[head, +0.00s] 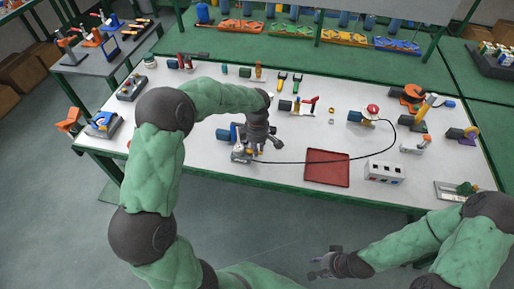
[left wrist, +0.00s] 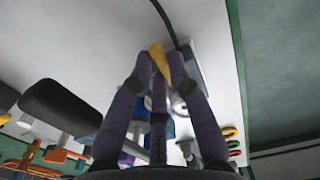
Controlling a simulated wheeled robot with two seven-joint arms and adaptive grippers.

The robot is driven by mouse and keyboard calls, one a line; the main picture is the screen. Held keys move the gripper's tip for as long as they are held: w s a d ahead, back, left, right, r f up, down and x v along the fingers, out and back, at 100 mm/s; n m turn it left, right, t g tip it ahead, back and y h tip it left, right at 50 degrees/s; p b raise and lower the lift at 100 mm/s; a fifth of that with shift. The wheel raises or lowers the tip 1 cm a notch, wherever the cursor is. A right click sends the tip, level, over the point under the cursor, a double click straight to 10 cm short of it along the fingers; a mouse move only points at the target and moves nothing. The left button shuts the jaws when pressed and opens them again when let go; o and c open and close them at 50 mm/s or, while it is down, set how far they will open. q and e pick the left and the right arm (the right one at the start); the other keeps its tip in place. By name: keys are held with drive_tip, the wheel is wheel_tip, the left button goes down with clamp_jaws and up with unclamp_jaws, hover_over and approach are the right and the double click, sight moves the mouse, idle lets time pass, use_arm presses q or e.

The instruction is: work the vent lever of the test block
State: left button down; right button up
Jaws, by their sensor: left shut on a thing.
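The test block (head: 241,156) is a small grey metal block near the front edge of the white table, with a black hose running from it to the right. It shows partly in the left wrist view (left wrist: 192,52), behind the fingers. The yellow vent lever (left wrist: 157,51) shows between my left fingertips. My left gripper (head: 262,150) reaches down over the block, and in the left wrist view its fingers (left wrist: 158,72) are closed on the lever. The fingers hide part of the lever and block. My right gripper (head: 325,262) is open and empty, in front of the table over the floor.
The black hose leads to a red-topped fitting (head: 372,111). A red tray (head: 327,168) and a white box with ports (head: 384,172) stand right of the block. Several tools and fittings line the back of the table.

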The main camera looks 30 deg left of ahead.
use_arm(q)
drive_tip(key=c, duration=1.1)
unclamp_jaws()
drive_tip(key=shift+c, duration=0.2)
wheel_tip(320, 180, up, 12)
